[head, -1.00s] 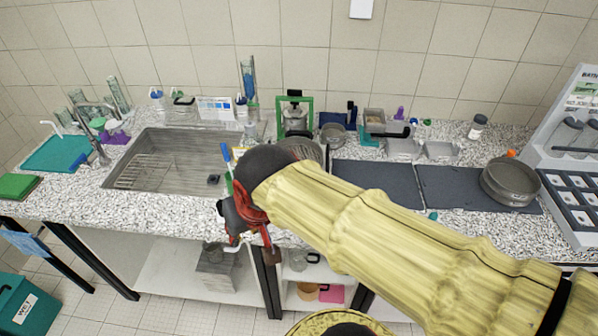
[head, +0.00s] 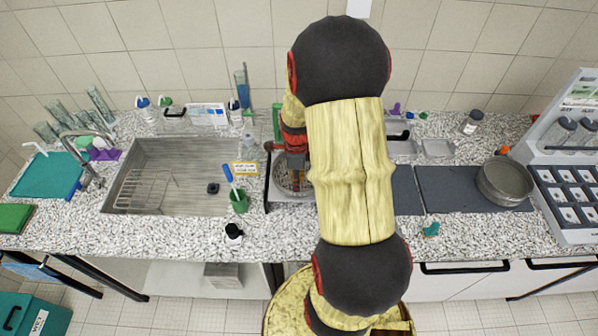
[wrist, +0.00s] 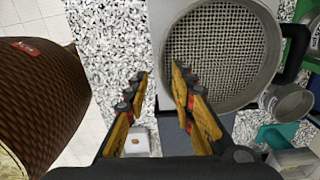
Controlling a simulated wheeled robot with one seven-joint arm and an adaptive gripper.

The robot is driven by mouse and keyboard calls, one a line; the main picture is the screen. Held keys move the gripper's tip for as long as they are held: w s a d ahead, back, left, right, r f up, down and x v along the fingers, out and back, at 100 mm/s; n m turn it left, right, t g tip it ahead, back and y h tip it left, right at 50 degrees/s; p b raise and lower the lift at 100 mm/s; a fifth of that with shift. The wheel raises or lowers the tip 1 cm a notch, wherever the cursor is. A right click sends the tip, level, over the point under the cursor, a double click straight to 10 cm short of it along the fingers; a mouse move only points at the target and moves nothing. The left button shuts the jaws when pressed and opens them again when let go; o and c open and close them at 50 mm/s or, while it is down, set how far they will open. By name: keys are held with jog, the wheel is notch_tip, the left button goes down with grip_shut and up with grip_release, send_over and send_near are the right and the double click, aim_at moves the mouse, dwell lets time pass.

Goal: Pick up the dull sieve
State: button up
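A round metal sieve with a coarse wire mesh (wrist: 225,45) lies below my gripper in the wrist view. In the head view it (head: 281,184) sits in the middle of the counter, partly hidden by my arm. A second round metal sieve or pan (head: 506,182) stands on the dark mat at the right; I cannot tell from its look which one is duller. My gripper (wrist: 158,72) is open and empty, with its fingertips at the near edge of the mesh sieve's rim. In the head view my gripper (head: 294,184) points down over it.
The sink (head: 165,190) is to the left, with a green pen cup (head: 239,203) and a yellow sign (head: 245,169) beside it. A black cup (head: 233,231) stands near the front edge. A small metal cup (wrist: 288,103) is right of the sieve. A dark mat (head: 455,185) lies right.

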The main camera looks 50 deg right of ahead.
jog(key=shift+w+f, duration=0.1)
jog(key=shift+f, duration=3.1)
jog(key=shift+c, duration=0.9)
jog(key=c, duration=0.4)
grip_shut()
